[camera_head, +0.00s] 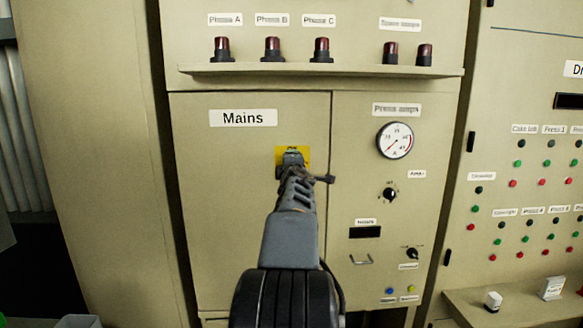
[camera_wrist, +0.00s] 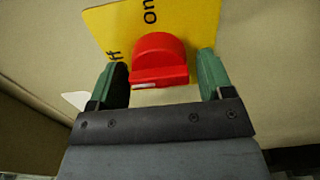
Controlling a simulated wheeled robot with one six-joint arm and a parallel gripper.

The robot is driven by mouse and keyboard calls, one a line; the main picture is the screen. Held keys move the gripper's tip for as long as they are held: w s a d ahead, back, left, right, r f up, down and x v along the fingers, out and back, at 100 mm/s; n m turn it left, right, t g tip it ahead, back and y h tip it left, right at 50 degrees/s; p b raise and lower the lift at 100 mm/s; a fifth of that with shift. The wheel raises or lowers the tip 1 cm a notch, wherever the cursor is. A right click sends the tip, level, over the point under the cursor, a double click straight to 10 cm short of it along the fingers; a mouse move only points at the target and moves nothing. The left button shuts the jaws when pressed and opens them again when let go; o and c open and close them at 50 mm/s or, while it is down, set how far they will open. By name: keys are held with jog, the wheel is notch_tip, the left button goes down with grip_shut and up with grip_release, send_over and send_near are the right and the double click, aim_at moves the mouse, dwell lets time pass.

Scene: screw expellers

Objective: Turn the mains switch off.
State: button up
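The mains switch is a red rotary knob (camera_wrist: 160,58) on a yellow plate (camera_wrist: 100,22), which carries the word "On" at the top and a partly hidden "ff" at the left. In the head view the yellow plate (camera_head: 279,152) sits below the "Mains" label (camera_head: 243,118), and my gripper hides the knob. My gripper (camera_wrist: 163,75) is open, with one green fingertip on each side of the knob. Gaps show between both fingers and the knob. The knob's lower part is close to the gripper's palm; I cannot tell whether they touch.
The switch is on a beige cabinet door. To its right are a round gauge (camera_head: 395,141) and a black selector (camera_head: 390,194). A ledge (camera_head: 320,70) with several dark red lamps runs above. A small shelf (camera_head: 520,303) juts out at the lower right.

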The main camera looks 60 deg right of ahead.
jog(key=shift+o, duration=0.3)
jog(key=shift+a, duration=0.1)
jog(key=v, duration=1.3)
jog(key=shift+s+a+p, duration=0.2)
jog(key=shift+a+p, duration=0.1)
jog(key=shift+a, duration=0.05)
jog(key=shift+d, duration=0.1)
